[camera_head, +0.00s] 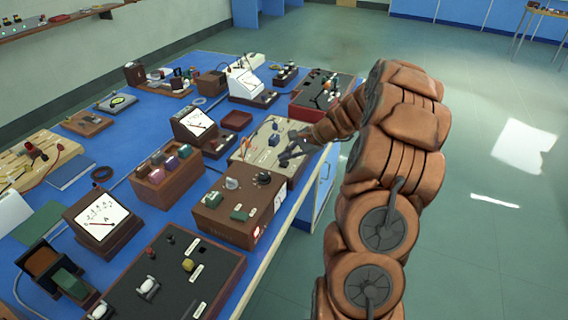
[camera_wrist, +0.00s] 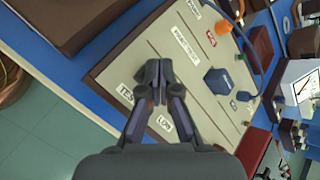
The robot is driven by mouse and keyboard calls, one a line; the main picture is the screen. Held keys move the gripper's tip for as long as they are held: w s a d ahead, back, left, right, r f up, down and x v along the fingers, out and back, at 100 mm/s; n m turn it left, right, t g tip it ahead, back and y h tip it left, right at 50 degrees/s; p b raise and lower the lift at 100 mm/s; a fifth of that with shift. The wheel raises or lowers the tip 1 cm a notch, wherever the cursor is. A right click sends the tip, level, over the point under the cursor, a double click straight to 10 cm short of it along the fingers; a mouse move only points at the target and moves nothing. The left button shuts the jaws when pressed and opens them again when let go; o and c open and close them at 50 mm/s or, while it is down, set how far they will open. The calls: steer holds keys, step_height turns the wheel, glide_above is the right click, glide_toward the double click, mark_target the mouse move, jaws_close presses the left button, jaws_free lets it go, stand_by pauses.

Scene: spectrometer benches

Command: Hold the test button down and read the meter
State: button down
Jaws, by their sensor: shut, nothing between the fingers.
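My gripper (camera_head: 291,155) reaches over the beige panel (camera_head: 255,157) on the blue bench. In the wrist view my gripper (camera_wrist: 155,82) is shut and empty, its fingertips over the beige panel (camera_wrist: 135,62). Labels beside the fingers seem to read "TEST" (camera_wrist: 125,92) and "LOW" (camera_wrist: 165,125). The fingers hide the spot between these labels, so I see no button and cannot tell whether the fingertips touch or press one. Pointer meters stand at the middle (camera_head: 198,124), front left (camera_head: 103,216) and back (camera_head: 245,83). A white-faced meter (camera_wrist: 306,88) is at the right of the wrist view, its reading too small to make out.
A blue knob (camera_wrist: 218,80) and an orange terminal (camera_wrist: 223,27) with a dark cable rise from the panel. A brown box (camera_head: 238,205) with dials stands in front of it, and a dark red unit (camera_head: 310,105) behind. Open floor (camera_head: 480,250) lies right of the bench.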

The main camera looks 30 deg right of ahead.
mark_target(286, 163)
steer(key=shift+f, duration=0.45)
stand_by(2.5)
steer(key=shift+r, duration=0.2)
steer(key=shift+r+p, duration=0.35)
steer(key=shift+r, duration=0.35)
steer(key=shift+r, duration=0.1)
steer(key=shift+r+p, duration=1.5)
steer(key=shift+r, duration=0.95)
steer(key=shift+a, duration=0.1)
